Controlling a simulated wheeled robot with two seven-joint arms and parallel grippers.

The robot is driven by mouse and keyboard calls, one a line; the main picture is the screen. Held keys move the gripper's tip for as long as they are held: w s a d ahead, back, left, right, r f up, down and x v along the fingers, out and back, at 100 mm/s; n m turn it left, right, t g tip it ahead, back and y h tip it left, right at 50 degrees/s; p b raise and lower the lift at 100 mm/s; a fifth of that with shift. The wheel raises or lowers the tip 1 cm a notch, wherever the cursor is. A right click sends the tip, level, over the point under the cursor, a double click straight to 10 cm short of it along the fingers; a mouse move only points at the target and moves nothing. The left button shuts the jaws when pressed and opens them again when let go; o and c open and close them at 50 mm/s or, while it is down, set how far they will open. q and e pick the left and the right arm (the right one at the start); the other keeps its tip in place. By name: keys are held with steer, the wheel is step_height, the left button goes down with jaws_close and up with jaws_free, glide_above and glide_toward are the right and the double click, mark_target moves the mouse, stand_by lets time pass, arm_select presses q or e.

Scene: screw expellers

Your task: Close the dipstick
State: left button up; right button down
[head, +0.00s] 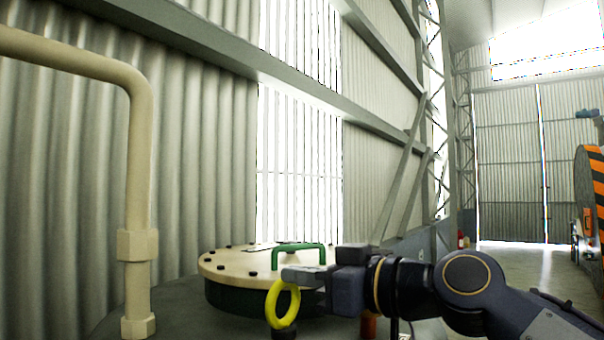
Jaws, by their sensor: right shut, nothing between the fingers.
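The dipstick shows as a yellow ring handle (271,305) above a dark cap (284,333) at the bottom centre. The ring stands upright, tilted a little. My right gripper (292,274) comes in from the right, with its fingertips at the top of the ring. The fingers are shut with nothing between them. They overlap the ring's upper edge in the picture, and I cannot tell whether they touch it. The lower part of the dipstick is cut off by the frame edge. My left gripper is not in view.
A round cream lid (232,264) with dark bolts and a green handle (298,247) lies just behind the gripper. A thick beige pipe (140,170) rises at the left. A corrugated wall stands behind. Open floor (525,262) and orange-black striped machinery (597,185) are at the far right.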

steer(key=s+d+r, duration=0.4)
steer(key=s+d, duration=0.2)
steer(key=d, duration=0.3)
steer(key=s+d+f+m+g+h+p, duration=0.1)
steer(key=s+d+f+m+h+p, duration=0.1)
steer(key=f, duration=1.1)
steer(key=s+d+f+m+g+h+p, duration=0.2)
steer(key=s+d+f+m+h, duration=0.2)
steer(key=s+f, duration=0.5)
steer(key=s+d+f+m+g+h+p, duration=0.1)
steer(key=s+d+f+m+h, duration=0.3)
steer(key=f, duration=1.3)
steer(key=s+d+m+p, duration=0.1)
steer(key=s+m, duration=0.1)
steer(key=shift+m+g+p, duration=0.3)
steer(key=shift+p, duration=0.1)
steer(key=shift+w, duration=0.1)
